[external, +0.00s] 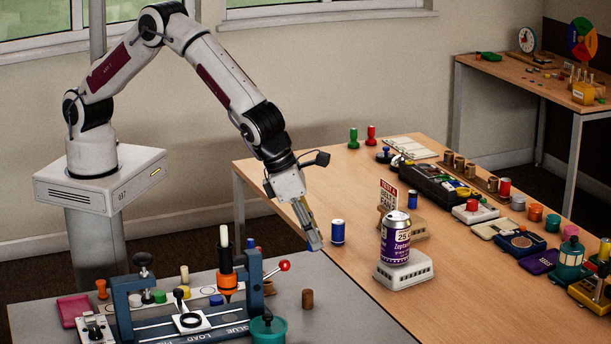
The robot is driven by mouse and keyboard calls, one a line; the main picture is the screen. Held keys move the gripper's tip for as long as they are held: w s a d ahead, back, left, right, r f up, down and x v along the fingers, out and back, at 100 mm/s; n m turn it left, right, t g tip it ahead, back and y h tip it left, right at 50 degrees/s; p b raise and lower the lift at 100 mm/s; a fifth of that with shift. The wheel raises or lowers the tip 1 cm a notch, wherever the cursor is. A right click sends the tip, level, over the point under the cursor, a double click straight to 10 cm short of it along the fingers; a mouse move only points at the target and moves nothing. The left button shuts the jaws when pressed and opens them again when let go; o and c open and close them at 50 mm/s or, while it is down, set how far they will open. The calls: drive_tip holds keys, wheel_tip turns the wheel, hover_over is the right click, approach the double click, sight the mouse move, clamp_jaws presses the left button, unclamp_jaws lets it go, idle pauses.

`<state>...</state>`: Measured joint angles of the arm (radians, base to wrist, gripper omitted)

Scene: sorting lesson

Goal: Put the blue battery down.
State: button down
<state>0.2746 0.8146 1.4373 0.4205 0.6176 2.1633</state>
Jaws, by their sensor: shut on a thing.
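My gripper (312,238) points down over the near left part of the wooden table and is shut. A small blue part of the blue battery (318,247) shows at its fingertips; the fingers hide most of it. I cannot tell whether it touches the tabletop. A blue can-shaped piece with a light top (338,231) stands upright just right of the fingertips, apart from them.
A purple can (396,240) stands on a white base (403,272) to the right. Behind it are a sign (388,194) and another blue cylinder (412,200). Several devices line the table's far right side. A grey bench (350,322) with a blue press is in front. The wooden table's back left is clear.

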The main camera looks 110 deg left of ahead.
drive_tip(key=shift+f, duration=0.1)
drive_tip(key=shift+f, duration=3)
drive_tip(key=shift+f, duration=1.85)
drive_tip(key=shift+f, duration=0.15)
drive_tip(key=c, duration=1.9)
unclamp_jaws()
drive_tip(key=v, duration=1.2)
